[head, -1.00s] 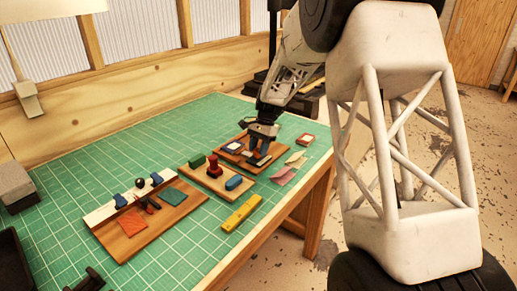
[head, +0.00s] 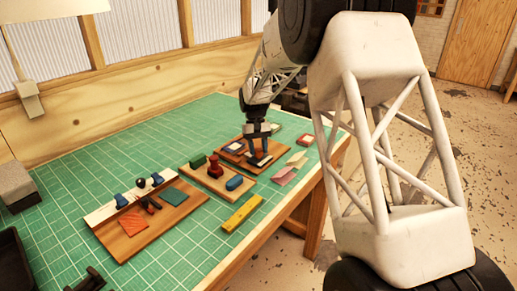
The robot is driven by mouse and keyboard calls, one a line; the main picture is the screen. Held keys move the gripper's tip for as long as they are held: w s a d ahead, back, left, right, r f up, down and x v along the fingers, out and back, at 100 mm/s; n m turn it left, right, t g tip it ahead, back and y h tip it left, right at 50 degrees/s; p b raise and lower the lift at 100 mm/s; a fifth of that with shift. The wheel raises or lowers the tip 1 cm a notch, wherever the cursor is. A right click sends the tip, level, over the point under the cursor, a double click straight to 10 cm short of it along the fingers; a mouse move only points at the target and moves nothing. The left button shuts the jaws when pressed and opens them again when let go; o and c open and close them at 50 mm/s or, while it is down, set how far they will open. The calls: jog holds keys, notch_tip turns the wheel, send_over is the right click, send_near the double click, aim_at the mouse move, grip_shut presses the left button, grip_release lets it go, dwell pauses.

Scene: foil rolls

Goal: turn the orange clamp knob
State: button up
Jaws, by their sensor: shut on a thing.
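My gripper (head: 257,152) points down over the brown wooden board (head: 233,140) near the back right of the green mat. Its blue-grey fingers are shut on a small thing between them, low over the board. The fingers and the small picture size hide what that thing is. I cannot make out an orange clamp knob anywhere; it may be hidden by the fingers. A pale block (head: 263,161) lies on the board close by the fingertips.
Left of it, a board carries a red upright piece (head: 214,168), a green block (head: 198,161) and a blue block (head: 234,183). Farther left, a board holds an orange square (head: 132,222). A yellow bar (head: 242,214) lies in front. Pink and cream sheets lie right.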

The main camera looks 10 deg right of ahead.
jog(key=shift+n+t+h, duration=0.3)
jog(key=shift+n+h, duration=0.3)
jog(key=shift+n, duration=0.9)
jog(key=o, duration=0.9)
jog(key=shift+r, duration=0.15)
jog(key=v, duration=0.7)
jog(key=shift+w+r, duration=0.2)
jog(key=shift+r, duration=0.05)
jog(key=shift+s, duration=0.1)
